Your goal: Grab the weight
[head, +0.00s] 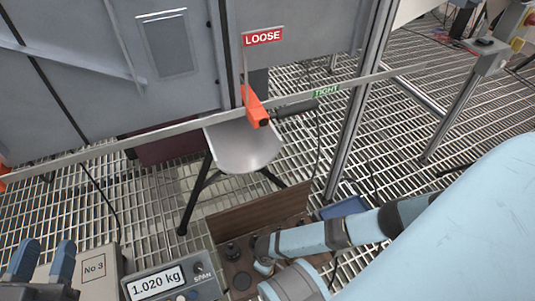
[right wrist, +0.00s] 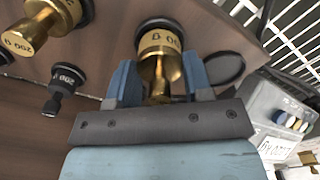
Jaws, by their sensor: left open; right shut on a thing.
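In the right wrist view my right gripper (right wrist: 158,88) is shut on a brass weight (right wrist: 160,45) with a dark end. Its upside-down marking looks like 200 g. My left gripper (head: 46,258) is open and empty at the lower left.
A scale (head: 160,283) reading 1.020 kg stands left of the case, next to a box marked No 3 (head: 95,268). A pale pan or seat (head: 245,150) on dark legs is beyond. A long bar with an orange block (head: 255,108) crosses above it. Open grating lies around.

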